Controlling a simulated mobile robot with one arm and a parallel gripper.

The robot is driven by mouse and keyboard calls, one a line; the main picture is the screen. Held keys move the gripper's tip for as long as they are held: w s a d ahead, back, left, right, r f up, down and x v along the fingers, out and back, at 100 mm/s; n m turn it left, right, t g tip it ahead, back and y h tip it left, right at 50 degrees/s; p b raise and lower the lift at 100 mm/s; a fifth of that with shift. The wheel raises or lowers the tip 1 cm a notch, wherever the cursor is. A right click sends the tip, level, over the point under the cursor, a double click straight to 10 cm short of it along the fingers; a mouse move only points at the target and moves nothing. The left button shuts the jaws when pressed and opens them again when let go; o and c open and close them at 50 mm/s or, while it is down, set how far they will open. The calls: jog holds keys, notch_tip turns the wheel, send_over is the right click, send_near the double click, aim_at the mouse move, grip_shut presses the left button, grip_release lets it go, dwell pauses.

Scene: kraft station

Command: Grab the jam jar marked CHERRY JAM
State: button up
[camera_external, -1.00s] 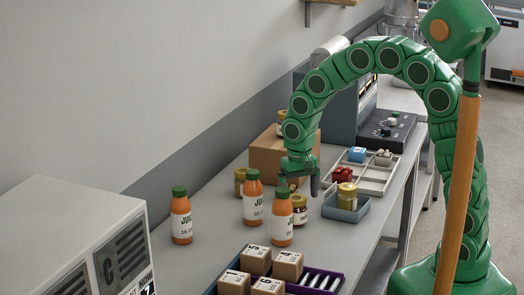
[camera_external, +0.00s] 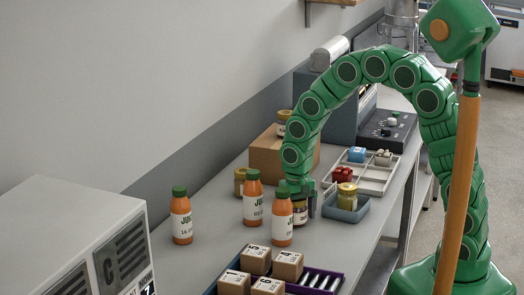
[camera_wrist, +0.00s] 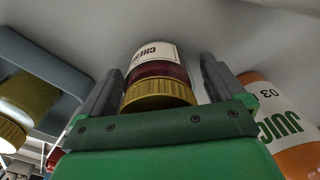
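The cherry jam jar (camera_wrist: 157,72) has a gold lid, dark red contents and a white label reading "CHE…" in the wrist view. It stands on the table in the external view (camera_external: 300,213), partly hidden by my gripper and a juice bottle. My gripper (camera_wrist: 158,82) has its fingers apart, one on each side of the jar. A gap shows between the jar and each finger in the wrist view, so it does not look clamped. In the external view my gripper (camera_external: 301,203) is lowered over the jar.
A blue-grey tray (camera_external: 346,212) with a gold-lidded jar (camera_external: 347,196) is to the right. A cardboard box (camera_external: 268,155) stands behind.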

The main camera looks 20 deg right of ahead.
jog(key=c, duration=1.3)
jog(key=shift+r, duration=0.1)
